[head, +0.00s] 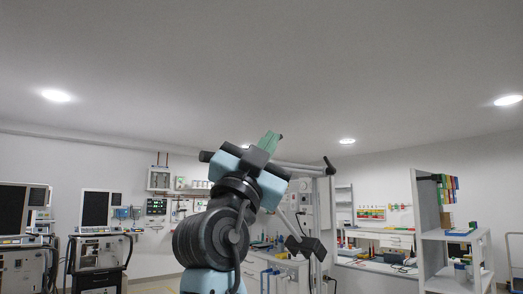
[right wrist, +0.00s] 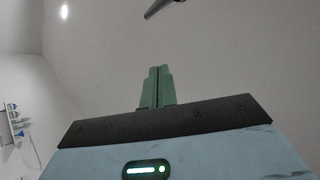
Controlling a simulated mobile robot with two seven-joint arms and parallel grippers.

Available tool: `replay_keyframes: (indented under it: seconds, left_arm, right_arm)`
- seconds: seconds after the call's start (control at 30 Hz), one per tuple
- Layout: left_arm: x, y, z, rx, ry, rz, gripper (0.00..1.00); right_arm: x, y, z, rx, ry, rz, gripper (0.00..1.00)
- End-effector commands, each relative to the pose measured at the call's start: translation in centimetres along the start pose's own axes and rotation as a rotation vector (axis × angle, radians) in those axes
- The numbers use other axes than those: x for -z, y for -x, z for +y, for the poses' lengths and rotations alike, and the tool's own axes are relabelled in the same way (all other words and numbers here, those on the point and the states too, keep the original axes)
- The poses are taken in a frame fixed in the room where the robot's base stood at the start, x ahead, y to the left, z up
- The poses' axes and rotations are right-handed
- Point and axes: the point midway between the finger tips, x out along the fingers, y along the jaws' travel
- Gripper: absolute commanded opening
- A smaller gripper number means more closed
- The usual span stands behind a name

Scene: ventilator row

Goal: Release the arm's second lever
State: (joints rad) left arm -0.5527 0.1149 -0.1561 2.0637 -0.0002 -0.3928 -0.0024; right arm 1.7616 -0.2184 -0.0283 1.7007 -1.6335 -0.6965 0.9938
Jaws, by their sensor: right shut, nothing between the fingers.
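My right gripper (head: 270,140) has green fingers and points up in the middle of the head view. In the right wrist view its fingers (right wrist: 157,72) are together with nothing between them. A grey jointed arm (head: 305,168) shows behind and to the right of the gripper, with a dark lever-like end (head: 329,165). Part of it is hidden behind my arm. In the right wrist view a dark rod-like end (right wrist: 160,8) shows at the top edge, beyond the fingertips and apart from them. I cannot tell which lever is the second. My left gripper is not in view.
Ventilator carts with screens (head: 98,208) stand at the left. A dark block (head: 306,246) is on a slanted bar behind my arm. A white shelf unit (head: 428,230) with coloured items stands at the right. The space above the gripper is clear.

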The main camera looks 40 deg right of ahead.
Motion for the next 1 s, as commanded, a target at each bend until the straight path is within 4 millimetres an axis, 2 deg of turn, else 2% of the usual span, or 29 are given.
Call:
replay_keyframes:
  seconds: [0.03, 0.23, 0.33, 0.5, 1.0]
  left_arm:
    - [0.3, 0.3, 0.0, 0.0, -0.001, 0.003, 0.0]
    - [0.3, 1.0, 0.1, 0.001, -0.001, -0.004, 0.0]
    - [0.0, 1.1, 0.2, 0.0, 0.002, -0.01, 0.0]
    - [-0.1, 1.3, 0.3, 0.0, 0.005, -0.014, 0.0]
    - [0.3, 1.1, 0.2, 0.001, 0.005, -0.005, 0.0]
  right_arm:
    - [0.3, -1.3, -0.1, -0.001, -0.001, 0.004, 0.0]
    - [0.3, -4.9, -0.1, -0.001, -0.002, 0.003, 0.0]
    - [-1.5, -5.0, -0.1, 0.002, 0.004, -0.002, 0.0]
    - [-3.3, -5.4, -0.1, 0.003, 0.001, -0.002, 0.0]
    - [-4.0, -5.5, 0.0, 0.002, 0.0, -0.001, 0.0]
